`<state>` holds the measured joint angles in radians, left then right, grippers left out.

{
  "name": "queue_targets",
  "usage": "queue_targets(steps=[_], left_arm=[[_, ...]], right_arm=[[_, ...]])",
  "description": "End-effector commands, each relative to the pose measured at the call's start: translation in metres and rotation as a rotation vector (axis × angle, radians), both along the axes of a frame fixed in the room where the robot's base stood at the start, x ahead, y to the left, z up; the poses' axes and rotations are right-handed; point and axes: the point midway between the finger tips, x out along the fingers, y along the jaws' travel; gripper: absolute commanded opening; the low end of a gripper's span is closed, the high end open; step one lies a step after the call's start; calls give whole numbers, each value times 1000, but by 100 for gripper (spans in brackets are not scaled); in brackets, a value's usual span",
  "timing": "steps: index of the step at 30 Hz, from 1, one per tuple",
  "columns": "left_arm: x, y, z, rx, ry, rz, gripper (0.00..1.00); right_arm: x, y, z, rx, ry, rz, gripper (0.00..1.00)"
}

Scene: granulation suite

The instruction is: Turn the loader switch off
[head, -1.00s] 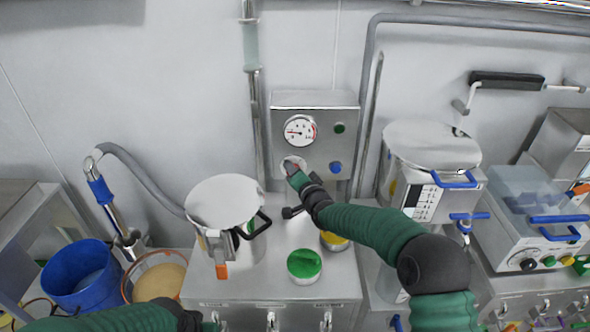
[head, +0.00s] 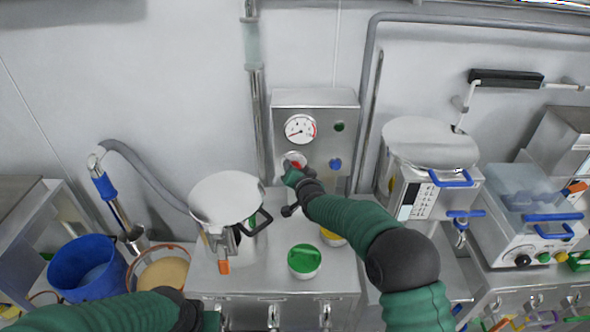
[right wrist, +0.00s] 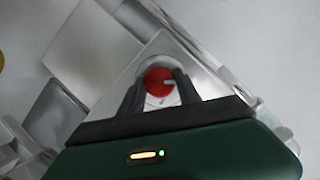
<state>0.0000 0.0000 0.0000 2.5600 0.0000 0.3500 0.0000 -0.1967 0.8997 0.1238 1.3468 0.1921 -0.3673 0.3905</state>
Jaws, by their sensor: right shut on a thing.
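The loader switch is a red round knob (right wrist: 160,80) with a pale pointer mark on a white plate. It sits low on the left of the steel control box (head: 345,105) on the wall. My right gripper (right wrist: 160,92) is shut on the knob, one dark finger on each side of it. In the head view my right gripper (head: 297,171) hides part of the switch. A pressure gauge (head: 300,129) is above the switch, with a green button (head: 339,127) and a blue button (head: 336,164) to the right. My left gripper (head: 200,318) is low at the left; its fingers are not clear.
A steel hopper with a domed lid (head: 227,197) stands on the cabinet left of my right arm. A green-lidded jar (head: 304,259) is in front. A blue bucket (head: 85,268) and a bowl of powder (head: 163,270) are at the left. Lidded machines stand at the right.

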Motion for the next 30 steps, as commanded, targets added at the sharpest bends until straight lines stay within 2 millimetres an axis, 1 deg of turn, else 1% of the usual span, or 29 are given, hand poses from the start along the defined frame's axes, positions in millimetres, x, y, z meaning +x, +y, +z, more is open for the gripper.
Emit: queue_targets(steps=[1, 2, 3, 7, 16, 20, 23, 30], left_arm=[[0, 0, -1, 0, 0, 0, 36], [0, 0, -1, 0, 0, 0, 36], [0, 0, -1, 0, 0, 0, 36], [0, 0, -1, 0, 0, 0, 36], [0, 0, 0, 0, 0, 0, 36], [0, 0, -2, 0, 0, 0, 36], [0, 0, -4, 0, 0, 0, 36], [0, 0, -11, 0, 0, 0, 36]], right_arm=[[-3, 1, -9, -4, 18, 4, 0], [-3, 1, -9, -4, 18, 4, 0], [-3, 1, -9, -4, 17, 5, 43], [-2, 1, -7, -3, 12, 3, 60], [-2, 0, -2, -1, 5, 1, 61], [-11, -3, 2, -1, 4, 0, 61], [-28, -7, 7, -1, 4, 0, 61], [-93, -21, 30, 0, 3, 1, 61]])
